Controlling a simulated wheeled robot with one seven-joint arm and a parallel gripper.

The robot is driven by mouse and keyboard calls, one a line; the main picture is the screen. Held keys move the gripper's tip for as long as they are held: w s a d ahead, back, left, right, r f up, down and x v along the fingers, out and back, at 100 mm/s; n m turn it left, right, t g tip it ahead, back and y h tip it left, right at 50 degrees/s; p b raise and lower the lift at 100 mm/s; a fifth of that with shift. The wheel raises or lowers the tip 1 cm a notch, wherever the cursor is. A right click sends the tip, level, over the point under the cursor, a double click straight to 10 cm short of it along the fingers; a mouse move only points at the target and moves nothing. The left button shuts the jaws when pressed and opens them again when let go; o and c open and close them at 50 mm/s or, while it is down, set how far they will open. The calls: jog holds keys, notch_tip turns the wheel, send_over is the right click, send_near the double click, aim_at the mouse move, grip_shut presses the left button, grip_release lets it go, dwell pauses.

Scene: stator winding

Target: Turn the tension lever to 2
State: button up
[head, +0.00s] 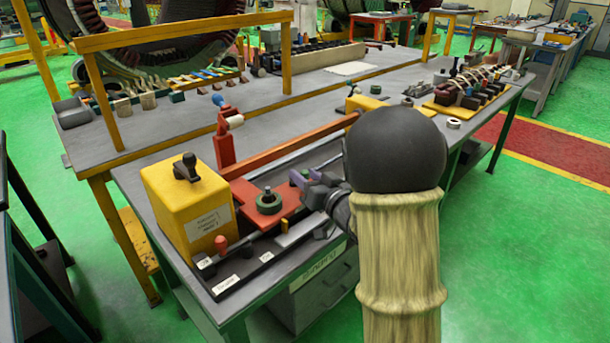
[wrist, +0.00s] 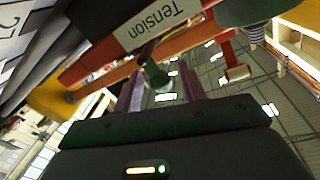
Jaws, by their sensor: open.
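The tension lever's green knob (wrist: 155,76) shows in the wrist view just below the upside-down "Tension" label (wrist: 158,22). In the head view a green knob (head: 296,178) sits at the tips of my fingers. My gripper (wrist: 163,80) is open, with its two purple fingers spread to either side of the knob. I cannot tell whether a finger touches it. In the head view my gripper (head: 306,181) is at the right end of the red plate, and my arm hides part of the fixture behind it. The lever's scale and the mark 2 are not clearly readable.
A yellow box (head: 183,208) with a black handle stands left of the red plate (head: 240,192). A green disc (head: 268,203) sits on the plate. A red-knobbed lever (head: 221,243) is near the front left. A long orange bar (head: 290,158) runs behind my gripper.

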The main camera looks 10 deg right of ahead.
jog(key=shift+w+a, duration=0.15)
jog(key=shift+w, duration=0.15)
grip_shut()
